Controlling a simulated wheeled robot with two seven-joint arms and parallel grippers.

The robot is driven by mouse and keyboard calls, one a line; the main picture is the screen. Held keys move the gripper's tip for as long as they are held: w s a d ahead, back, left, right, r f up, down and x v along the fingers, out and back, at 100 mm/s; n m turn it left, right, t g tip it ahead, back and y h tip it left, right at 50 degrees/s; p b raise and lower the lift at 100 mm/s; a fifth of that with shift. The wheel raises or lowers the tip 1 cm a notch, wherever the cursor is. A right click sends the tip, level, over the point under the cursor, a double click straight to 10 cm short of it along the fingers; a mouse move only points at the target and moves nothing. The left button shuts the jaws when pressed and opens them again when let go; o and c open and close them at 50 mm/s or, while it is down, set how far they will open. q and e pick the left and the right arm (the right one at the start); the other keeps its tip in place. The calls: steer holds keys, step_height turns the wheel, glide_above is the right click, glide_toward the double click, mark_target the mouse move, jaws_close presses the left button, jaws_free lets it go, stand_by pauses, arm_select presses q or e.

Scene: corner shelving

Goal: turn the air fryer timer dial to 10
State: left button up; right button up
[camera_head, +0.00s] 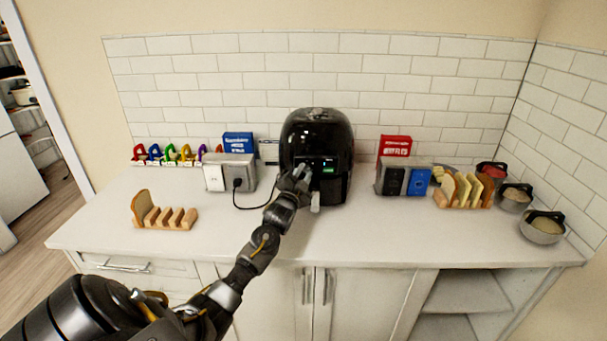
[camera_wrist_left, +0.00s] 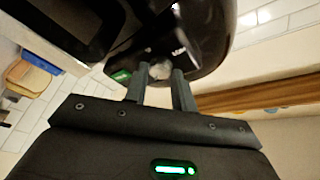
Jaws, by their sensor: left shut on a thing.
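The black air fryer (camera_head: 318,135) stands on the white counter against the tiled wall, with a small green lit display (camera_head: 328,168) on its front. My left gripper (camera_head: 300,176) is at the front panel, on the left of the display. In the left wrist view, the two fingers of my left gripper (camera_wrist_left: 160,80) are shut around a round light-coloured dial (camera_wrist_left: 160,70) on the air fryer (camera_wrist_left: 205,35). The dial's pointer and markings are too small and too covered to read. My right gripper is not in view.
A wooden rack (camera_head: 165,217) stands at the left of the counter. A grey socket box (camera_head: 230,173) with a black cable is left of the fryer; another box (camera_head: 403,179) is to its right. Several bowls (camera_head: 542,227) line the right end. The counter's front is mostly clear.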

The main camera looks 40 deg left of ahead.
arm_select(q)
steer(key=o, duration=1)
steer(key=shift+f, duration=0.1)
steer(key=shift+s+d+f, duration=0.15)
steer(key=shift+s, duration=0.1)
steer(key=b+v, duration=0.3)
steer(key=v, duration=0.7)
steer(key=shift+r, duration=0.2)
steer(key=shift+s, duration=0.1)
